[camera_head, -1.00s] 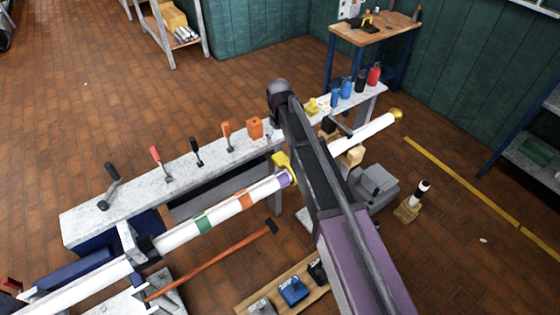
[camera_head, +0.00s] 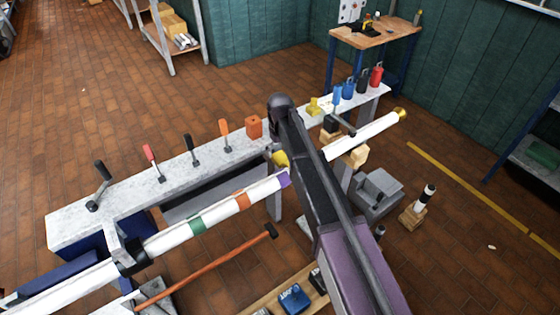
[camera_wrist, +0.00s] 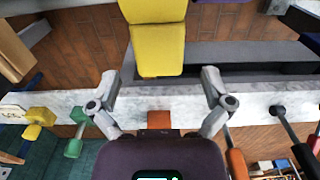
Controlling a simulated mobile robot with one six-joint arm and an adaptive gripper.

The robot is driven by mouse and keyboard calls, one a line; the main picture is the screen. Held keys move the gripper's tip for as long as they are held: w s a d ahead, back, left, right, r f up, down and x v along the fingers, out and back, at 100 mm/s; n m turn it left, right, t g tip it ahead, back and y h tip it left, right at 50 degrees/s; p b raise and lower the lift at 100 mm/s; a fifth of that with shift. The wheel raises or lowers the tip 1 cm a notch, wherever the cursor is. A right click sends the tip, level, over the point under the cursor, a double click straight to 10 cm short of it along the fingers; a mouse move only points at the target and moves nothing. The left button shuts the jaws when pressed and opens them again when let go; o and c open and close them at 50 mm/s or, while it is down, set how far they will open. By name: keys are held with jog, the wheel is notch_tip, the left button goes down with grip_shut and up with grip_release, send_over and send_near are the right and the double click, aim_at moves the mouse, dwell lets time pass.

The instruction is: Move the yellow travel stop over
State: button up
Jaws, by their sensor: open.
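The yellow travel stop (camera_wrist: 157,45) shows in the wrist view as a two-part yellow block at the top centre. In the head view a piece of it (camera_head: 281,159) shows beside the purple band on the white mast (camera_head: 170,238); my arm hides the rest. My gripper (camera_wrist: 160,76) is open and empty, its fingers spread wide on either side below the yellow block in the wrist view. The yellow block lies between the finger lines but beyond the tips. In the head view my gripper is hidden behind my arm.
A pale bench (camera_head: 75,222) with several levers and an orange block (camera_head: 254,127) runs behind the mast. A smaller yellow piece (camera_head: 313,106) and several coloured bottles stand at its right end. A red-brown rod (camera_head: 205,268) lies in front. Open floor lies behind the bench.

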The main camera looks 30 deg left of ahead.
aim_at(279, 156)
jog(key=shift+f+b, duration=1.3)
jog(key=shift+f, duration=0.3)
jog(key=c, duration=1.3)
jog(key=shift+o, duration=0.2)
jog(key=shift+a, duration=0.1)
